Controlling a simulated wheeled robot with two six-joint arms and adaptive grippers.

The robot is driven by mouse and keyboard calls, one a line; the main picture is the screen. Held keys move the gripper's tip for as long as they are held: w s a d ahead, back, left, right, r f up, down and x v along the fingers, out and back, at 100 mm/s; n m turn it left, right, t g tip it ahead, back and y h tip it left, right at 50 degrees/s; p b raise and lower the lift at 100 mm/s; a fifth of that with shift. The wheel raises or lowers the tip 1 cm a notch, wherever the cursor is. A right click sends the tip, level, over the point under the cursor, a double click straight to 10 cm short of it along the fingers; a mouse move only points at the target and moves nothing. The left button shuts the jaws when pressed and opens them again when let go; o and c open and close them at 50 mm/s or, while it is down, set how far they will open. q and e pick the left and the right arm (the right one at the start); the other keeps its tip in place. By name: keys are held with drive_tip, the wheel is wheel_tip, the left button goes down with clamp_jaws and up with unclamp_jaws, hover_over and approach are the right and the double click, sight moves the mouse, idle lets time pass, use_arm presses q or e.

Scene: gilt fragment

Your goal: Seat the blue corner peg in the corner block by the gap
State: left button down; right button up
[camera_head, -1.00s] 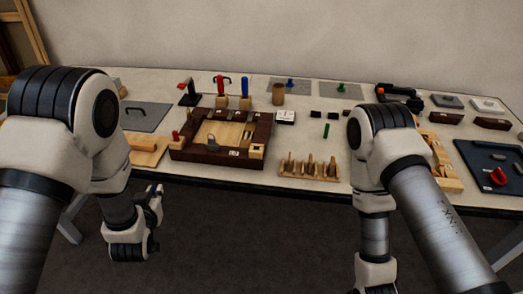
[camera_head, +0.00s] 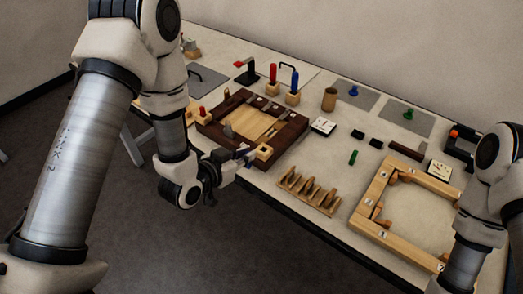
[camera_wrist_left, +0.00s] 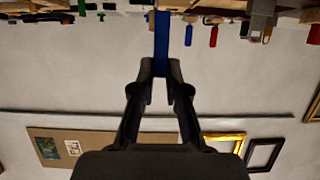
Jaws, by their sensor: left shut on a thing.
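My left gripper (camera_head: 240,155) is at the table's front edge, beside the near corner of a dark wooden frame (camera_head: 287,137). In the left wrist view, the gripper (camera_wrist_left: 161,72) is shut on a slim blue peg (camera_wrist_left: 162,36) that stands out beyond the fingertips. In the head view only a small blue bit shows at the fingers. A pale corner block (camera_head: 263,152) with a dark opening on top sits at that frame corner, just right of the fingertips. I cannot tell whether peg and block touch. My right gripper is out of view.
Upright red (camera_head: 273,72) and blue (camera_head: 295,79) pieces stand in wooden blocks behind the frame. A slotted wooden rack (camera_head: 308,192) lies to the right, then a pale wooden frame (camera_head: 372,195). A green piece (camera_head: 352,157) lies between.

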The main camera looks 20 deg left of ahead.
use_arm(q)
hover_over(261, 151)
drive_tip(key=s, duration=0.2)
drive_tip(key=f, duration=0.1)
drive_tip(key=shift+w+r, duration=0.1)
drive_tip(key=shift+w, duration=0.75)
wheel_tip(261, 151, down, 4)
drive_tip(key=b, duration=0.2)
drive_tip(key=shift+s+d+r+b, duration=0.1)
drive_tip(key=shift+s+r+b, duration=0.1)
drive_tip(key=shift+b, duration=0.1)
drive_tip(key=shift+w+f, duration=0.15)
drive_tip(key=shift+w, duration=0.2)
drive_tip(key=c, duration=1.6)
unclamp_jaws()
drive_tip(key=shift+s, duration=0.2)
drive_tip(key=o, duration=0.4)
drive_tip(key=shift+w, duration=0.15)
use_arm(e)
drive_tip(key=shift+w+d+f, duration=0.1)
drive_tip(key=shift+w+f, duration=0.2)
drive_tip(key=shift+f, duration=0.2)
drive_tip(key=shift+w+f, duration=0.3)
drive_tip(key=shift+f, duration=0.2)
